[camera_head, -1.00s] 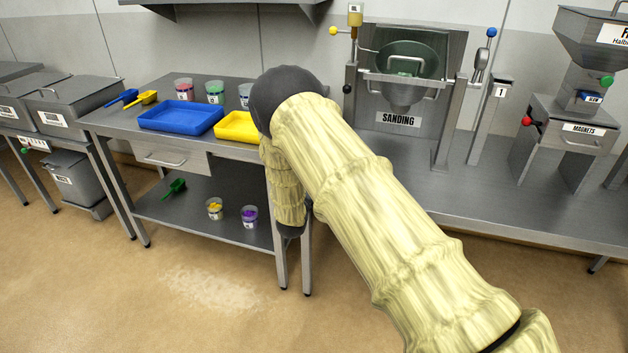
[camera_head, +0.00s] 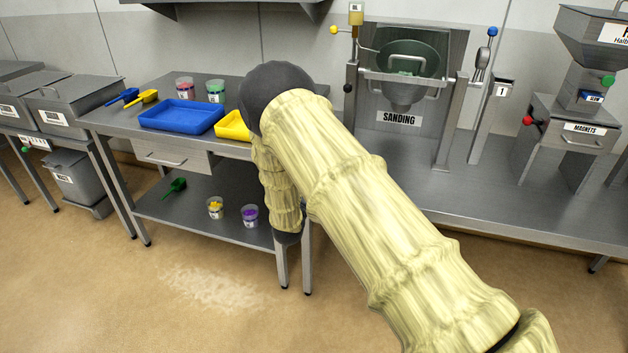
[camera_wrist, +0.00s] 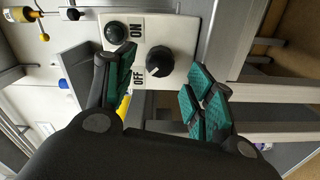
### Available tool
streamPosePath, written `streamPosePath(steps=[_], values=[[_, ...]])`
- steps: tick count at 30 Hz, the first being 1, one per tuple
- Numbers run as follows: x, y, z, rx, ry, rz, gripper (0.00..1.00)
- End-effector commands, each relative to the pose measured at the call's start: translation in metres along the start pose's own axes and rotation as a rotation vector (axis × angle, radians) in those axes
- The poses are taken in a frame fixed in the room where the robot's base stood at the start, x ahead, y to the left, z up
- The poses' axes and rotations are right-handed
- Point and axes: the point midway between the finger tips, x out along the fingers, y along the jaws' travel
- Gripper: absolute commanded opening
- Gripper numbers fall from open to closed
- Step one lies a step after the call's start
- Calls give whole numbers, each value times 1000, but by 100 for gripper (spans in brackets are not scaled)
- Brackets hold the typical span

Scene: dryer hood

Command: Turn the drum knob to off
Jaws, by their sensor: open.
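In the wrist view, a black round knob (camera_wrist: 160,61) sits on a white control panel (camera_wrist: 178,28). The printed words ON and OFF stand beside it, turned sideways, with ON higher in the picture. A dark green round lamp or button (camera_wrist: 115,32) is on the same panel. My gripper (camera_wrist: 155,86) is open and empty, its green-padded fingers spread to the left and right below the knob. The knob lies in the gap between them, apparently untouched. Which label the knob points to is not clear. In the head view, my arm hides the gripper and panel.
The sanding machine (camera_head: 398,119) stands behind my arm on a steel bench. A steel table at left holds a blue tray (camera_head: 181,115), a yellow tray (camera_head: 232,127) and cups. A magnets unit (camera_head: 572,140) stands at right. The floor in front is clear.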

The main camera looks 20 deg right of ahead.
Motion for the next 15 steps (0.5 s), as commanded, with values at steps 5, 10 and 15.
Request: streamPosePath(steps=[5,10,15], values=[[-35,0,0,-2,1,-1,54],[-63,0,0,-1,2,-2,54],[-82,-1,0,-2,2,-1,54]])
